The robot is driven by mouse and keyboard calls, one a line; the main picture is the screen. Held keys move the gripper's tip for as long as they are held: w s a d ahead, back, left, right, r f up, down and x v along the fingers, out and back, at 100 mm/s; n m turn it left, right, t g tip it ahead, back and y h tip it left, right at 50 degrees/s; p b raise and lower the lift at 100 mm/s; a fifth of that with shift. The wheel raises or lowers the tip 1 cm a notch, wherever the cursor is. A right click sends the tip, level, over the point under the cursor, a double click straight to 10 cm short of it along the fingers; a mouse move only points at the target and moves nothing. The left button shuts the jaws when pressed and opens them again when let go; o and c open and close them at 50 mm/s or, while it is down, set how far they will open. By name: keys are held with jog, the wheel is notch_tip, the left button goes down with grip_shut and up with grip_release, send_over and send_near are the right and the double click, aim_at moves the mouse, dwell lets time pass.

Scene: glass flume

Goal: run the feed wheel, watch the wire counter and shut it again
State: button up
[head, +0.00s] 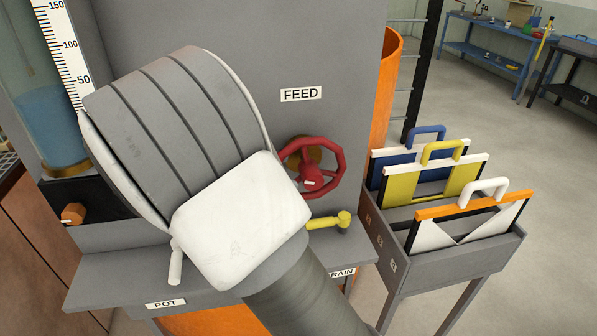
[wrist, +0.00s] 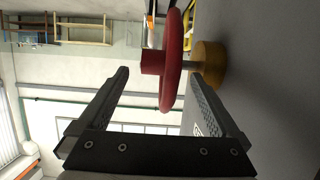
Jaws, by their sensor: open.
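The red feed wheel (head: 312,182) is mounted on the grey panel below the FEED label (head: 301,94), right of my arm in the head view. Its left edge lies close to my arm's outline. In the wrist view the wheel (wrist: 171,62) appears edge-on, with its brass-coloured base (wrist: 209,65) on the panel. My gripper (wrist: 160,76) is open, and the wheel's lower rim shows between its two fingers. I cannot tell whether either finger touches it. In the head view my gripper is hidden behind my own arm. I cannot make out a wire counter.
A yellow-handled valve (head: 330,221) sits below the wheel, by a partly covered label. A rack (head: 455,262) of framed gates with handles stands at right. A glass tank with a scale (head: 63,45) is at left. A ledge marked POT (head: 166,303) juts out in front.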

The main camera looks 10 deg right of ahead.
jog(key=v, duration=0.6)
jog(key=shift+a, duration=0.35)
jog(key=shift+d+r, duration=0.1)
jog(key=shift+r, duration=0.05)
jog(key=y+p, duration=0.8)
jog(key=y, duration=0.6)
send_near(312, 166)
notch_tip(312, 166, down, 11)
jog(key=shift+d+r+b, duration=0.15)
jog(key=shift+b, duration=0.65)
grip_shut()
